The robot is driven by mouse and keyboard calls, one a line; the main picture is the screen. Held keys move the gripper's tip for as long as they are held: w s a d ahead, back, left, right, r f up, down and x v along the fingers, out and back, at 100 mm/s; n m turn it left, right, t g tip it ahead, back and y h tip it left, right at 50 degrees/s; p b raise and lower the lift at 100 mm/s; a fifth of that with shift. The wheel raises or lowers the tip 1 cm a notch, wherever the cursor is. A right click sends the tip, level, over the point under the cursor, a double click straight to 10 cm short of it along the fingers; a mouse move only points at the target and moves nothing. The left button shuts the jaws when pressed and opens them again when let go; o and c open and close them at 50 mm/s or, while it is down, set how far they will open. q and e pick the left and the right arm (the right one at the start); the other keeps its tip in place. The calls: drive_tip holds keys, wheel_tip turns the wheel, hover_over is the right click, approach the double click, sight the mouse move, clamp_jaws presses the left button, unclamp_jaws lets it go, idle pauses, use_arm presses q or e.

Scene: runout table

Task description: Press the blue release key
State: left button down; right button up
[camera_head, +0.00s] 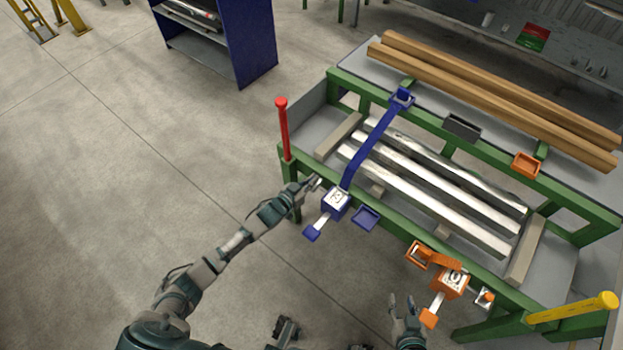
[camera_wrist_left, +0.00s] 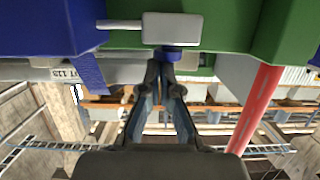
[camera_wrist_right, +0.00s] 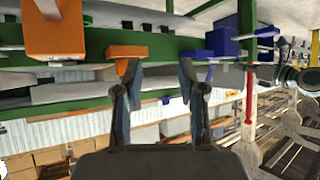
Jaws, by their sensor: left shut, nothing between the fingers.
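A small blue key (camera_wrist_left: 171,55) sticks out of a light grey block (camera_wrist_left: 172,28) on the green rail in the left wrist view. My left gripper (camera_wrist_left: 162,72) is shut and empty, its tips right at the key; I cannot tell whether they touch it. In the head view the left gripper (camera_head: 311,184) is at the table's near rail, just left of the blue ratchet box (camera_head: 336,203); the key is too small to make out there. My right gripper (camera_wrist_right: 158,72) is open and empty; in the head view it (camera_head: 405,303) is left of the orange ratchet box (camera_head: 450,283).
A blue strap (camera_head: 372,150) crosses the metal bars (camera_head: 430,205) on the green-framed table (camera_head: 480,258). A red post (camera_head: 284,130) stands at the left corner, a yellow one (camera_head: 575,309) at the right. Blue handle (camera_head: 312,232) and orange handle (camera_head: 429,318) stick out in front. Floor at left is clear.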

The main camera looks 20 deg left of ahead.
use_arm(q)
drive_tip(key=shift+a+f, duration=0.35)
drive_tip(key=shift+f, duration=0.5)
drive_tip(key=shift+s+a, duration=0.15)
drive_tip(key=shift+a, duration=0.05)
drive_tip(key=shift+s+a+f, duration=0.1)
drive_tip(key=shift+f, duration=0.1)
drive_tip(key=shift+s+d+r, duration=0.1)
drive_tip(key=shift+d, duration=0.15)
drive_tip(key=r+p, duration=0.2)
drive_tip(key=shift+w+r, duration=0.35)
drive_tip(key=shift+r, duration=0.05)
drive_tip(key=r+p, duration=0.2)
drive_tip(key=r, duration=0.1)
drive_tip(key=shift+a, duration=0.2)
use_arm(e)
drive_tip(key=s+d+f+g+h+p, duration=0.1)
drive_tip(key=s+d+f+g+h, duration=0.2)
drive_tip(key=s+g, duration=0.8)
use_arm(q)
drive_tip(key=p+v, duration=0.1)
drive_tip(key=v, duration=0.8)
drive_tip(key=shift+s, duration=0.45)
use_arm(e)
wheel_tip(320, 180, down, 6)
drive_tip(key=s+t, duration=0.2)
drive_tip(key=shift+y, duration=0.4)
